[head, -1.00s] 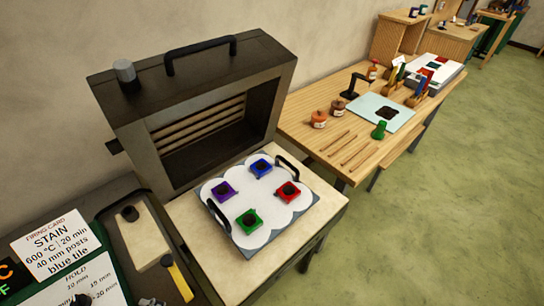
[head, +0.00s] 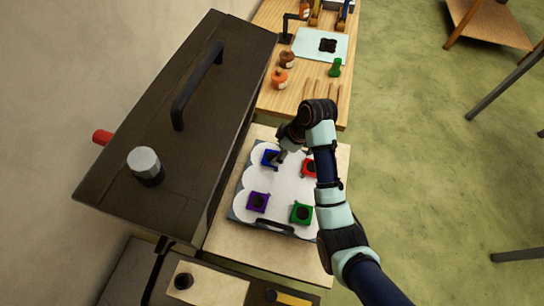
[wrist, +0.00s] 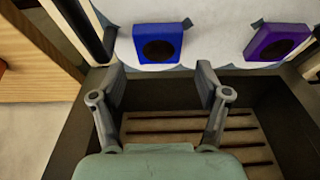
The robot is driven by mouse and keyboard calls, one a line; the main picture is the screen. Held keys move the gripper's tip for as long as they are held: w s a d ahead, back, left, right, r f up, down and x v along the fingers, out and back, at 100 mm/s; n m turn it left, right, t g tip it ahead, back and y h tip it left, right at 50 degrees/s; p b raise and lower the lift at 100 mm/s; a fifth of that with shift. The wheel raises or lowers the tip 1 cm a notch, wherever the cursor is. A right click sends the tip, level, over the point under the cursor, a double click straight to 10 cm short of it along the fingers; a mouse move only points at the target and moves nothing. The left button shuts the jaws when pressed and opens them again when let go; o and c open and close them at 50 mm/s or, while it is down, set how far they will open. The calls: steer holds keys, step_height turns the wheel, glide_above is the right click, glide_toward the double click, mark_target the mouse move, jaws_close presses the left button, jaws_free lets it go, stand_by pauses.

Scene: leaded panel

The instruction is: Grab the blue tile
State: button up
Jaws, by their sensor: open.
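The blue tile (head: 270,158) has a dark round spot and lies on the white scalloped tray (head: 285,186), at its far left corner. In the wrist view the blue tile (wrist: 158,44) is just beyond my fingertips and lines up with the gap between them. My gripper (wrist: 161,82) is open, with nothing between its fingers. In the head view my gripper (head: 281,156) is right beside the blue tile, and its fingers are small and partly hidden by my arm. I cannot tell its exact height above the tile.
A purple tile (head: 258,202), a green tile (head: 302,213) and a red tile (head: 309,168) share the tray. A dark handle (head: 268,227) is at the tray's near edge. The dark kiln (head: 180,120) stands close on the left. A wooden workbench (head: 300,75) lies beyond.

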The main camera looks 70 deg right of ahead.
steer(key=b+x, duration=0.1)
steer(key=x, duration=0.4)
steer(key=shift+f, duration=0.15)
steer(key=shift+d, duration=0.1)
steer(key=shift+c, duration=0.3)
steer(key=c, duration=1)
step_height(320, 180, up, 13)
steer(key=p, duration=0.2)
step_height(320, 180, up, 7)
steer(key=p, duration=0.9)
glide_above(272, 157)
steer(key=shift+s, duration=0.2)
